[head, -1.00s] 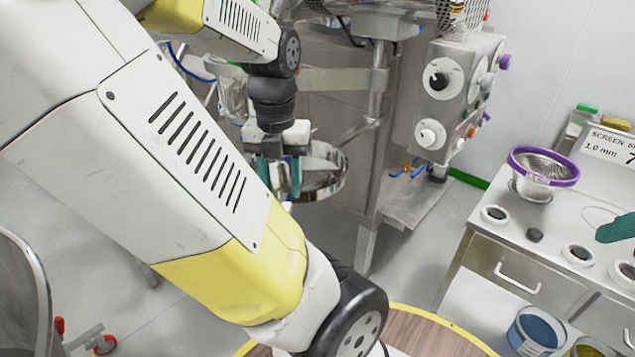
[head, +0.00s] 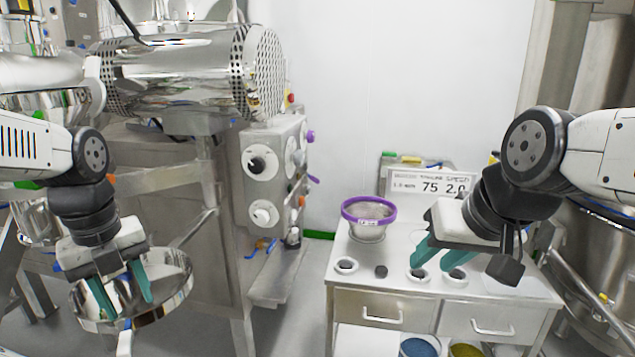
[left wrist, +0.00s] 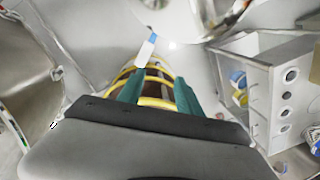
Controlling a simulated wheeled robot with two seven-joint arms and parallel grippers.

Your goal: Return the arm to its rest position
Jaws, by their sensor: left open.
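My left gripper (head: 122,296) hangs at the lower left of the head view, its two teal fingers apart and pointing down. It is in front of a round shiny metal pan (head: 176,268), and I cannot tell whether it touches it. My right gripper (head: 436,262) is at the right, over the white-topped cabinet (head: 490,290). Its teal fingers are apart with no object seen between them.
A purple-rimmed sieve (head: 368,214) stands on the cabinet beside several round holes. A sign (head: 430,182) stands behind. A steel machine with a control box (head: 272,170) fills the left. Floor between machine and cabinet looks clear.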

